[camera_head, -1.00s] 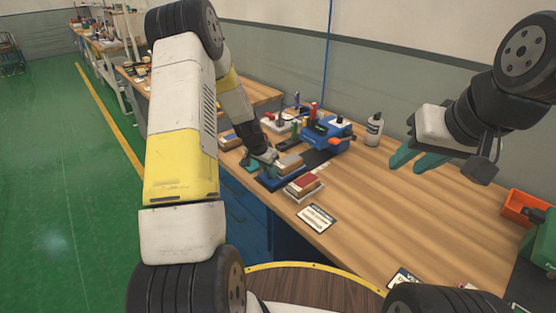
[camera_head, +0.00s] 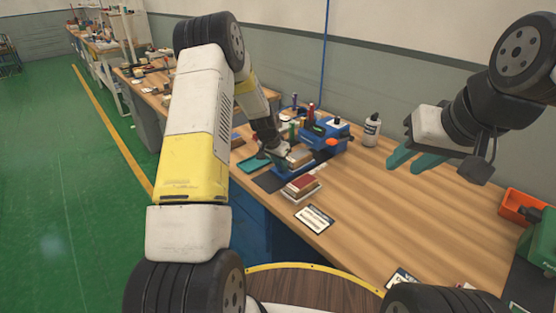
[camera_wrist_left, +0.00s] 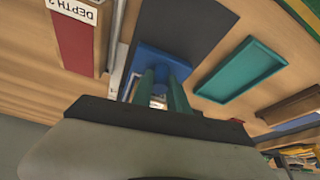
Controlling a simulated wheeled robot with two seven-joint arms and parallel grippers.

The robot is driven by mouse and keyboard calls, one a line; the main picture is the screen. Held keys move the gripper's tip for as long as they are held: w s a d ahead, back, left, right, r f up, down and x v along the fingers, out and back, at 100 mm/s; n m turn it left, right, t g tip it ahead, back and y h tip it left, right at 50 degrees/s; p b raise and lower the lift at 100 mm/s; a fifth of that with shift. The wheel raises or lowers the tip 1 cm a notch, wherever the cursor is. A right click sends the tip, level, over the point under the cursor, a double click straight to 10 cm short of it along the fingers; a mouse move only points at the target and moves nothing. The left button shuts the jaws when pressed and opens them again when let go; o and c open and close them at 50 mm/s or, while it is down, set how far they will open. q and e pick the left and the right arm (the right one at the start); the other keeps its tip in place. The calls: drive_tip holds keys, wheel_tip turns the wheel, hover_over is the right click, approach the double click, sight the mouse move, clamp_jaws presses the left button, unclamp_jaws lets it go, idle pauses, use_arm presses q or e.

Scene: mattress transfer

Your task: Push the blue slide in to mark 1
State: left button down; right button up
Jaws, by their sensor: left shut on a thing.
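The blue slide (camera_head: 315,162) lies on the dark mat in front of the blue fixture (camera_head: 338,128), with a tan block (camera_head: 299,157) on it. My left gripper (camera_head: 279,150) is at the slide's near left end. In the left wrist view, its green fingers (camera_wrist_left: 160,88) are shut at the blue slide (camera_wrist_left: 158,60), with a small pale part between them. The fingers hide part of the slide. I cannot make out mark 1. My right gripper (camera_head: 415,161) is open and empty above the table at the right.
A red block on a pale base (camera_head: 302,187) stands in front of the slide. A teal tray (camera_head: 253,163) lies to the left and also shows in the left wrist view (camera_wrist_left: 240,70). The table's right middle is clear.

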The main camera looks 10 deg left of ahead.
sight(288, 160)
use_arm(q)
drive_tip(key=w+d, duration=0.2)
drive_tip(key=w, duration=0.1)
drive_tip(key=shift+d, duration=0.2)
drive_tip(key=c, duration=1.3)
unclamp_jaws()
drive_tip(key=shift+v, duration=3.9)
drive_tip(key=shift+r, duration=0.1)
